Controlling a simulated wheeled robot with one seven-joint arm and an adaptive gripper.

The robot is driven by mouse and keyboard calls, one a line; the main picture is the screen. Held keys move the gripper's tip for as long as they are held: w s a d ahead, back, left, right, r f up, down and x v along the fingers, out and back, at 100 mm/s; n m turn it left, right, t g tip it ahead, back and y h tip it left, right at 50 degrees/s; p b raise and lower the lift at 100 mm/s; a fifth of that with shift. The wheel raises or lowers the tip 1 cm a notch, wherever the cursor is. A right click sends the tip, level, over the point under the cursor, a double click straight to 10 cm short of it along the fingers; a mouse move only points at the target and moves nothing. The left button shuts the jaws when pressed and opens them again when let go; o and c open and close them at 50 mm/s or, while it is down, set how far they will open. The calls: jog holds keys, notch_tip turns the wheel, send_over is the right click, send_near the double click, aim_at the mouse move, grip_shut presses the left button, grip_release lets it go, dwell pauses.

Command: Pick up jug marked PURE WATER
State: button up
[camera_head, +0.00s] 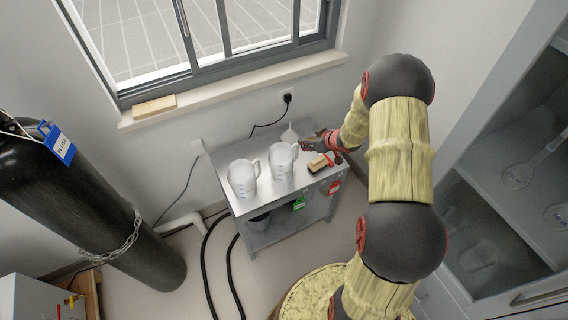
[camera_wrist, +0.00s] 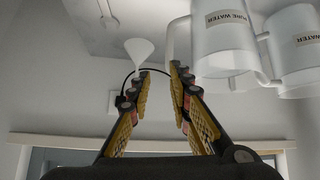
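Two translucent white jugs stand upright on a small metal table (camera_head: 222,155): a left jug (camera_head: 242,180) and a right jug (camera_head: 282,163). In the wrist view, which looks upside down, both the nearer jug (camera_wrist: 222,60) and the farther jug (camera_wrist: 298,62) carry PURE WATER labels. My gripper (camera_head: 312,143) is just right of the right jug, near its handle. In the wrist view my gripper (camera_wrist: 152,84) is open, with nothing between its fingers. One fingertip is close to the nearer jug's handle; I cannot tell if they touch.
A white funnel (camera_head: 289,134) stands behind the right jug and shows in the wrist view (camera_wrist: 139,50). A wooden-backed brush or block (camera_head: 320,163) lies at the table's right. A black gas cylinder (camera_head: 90,200) stands left, a glass-fronted cabinet (camera_head: 510,190) right. The window wall is behind.

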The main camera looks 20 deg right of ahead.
aim_at(296, 156)
jog(key=shift+y, duration=0.5)
jog(key=w+f+b, duration=0.1)
jog(key=f, duration=0.2)
jog(key=w+a+f+b, duration=0.1)
jog(key=f, duration=0.2)
jog(key=w+a+f+b, duration=0.1)
jog(key=w+f, duration=0.1)
jog(key=f, duration=0.1)
jog(key=shift+a+b, duration=0.2)
jog(key=shift+b, duration=0.15)
jog(key=shift+w+r, duration=0.1)
jog(key=shift+c, duration=0.2)
jog(key=c, duration=0.4)
grip_shut()
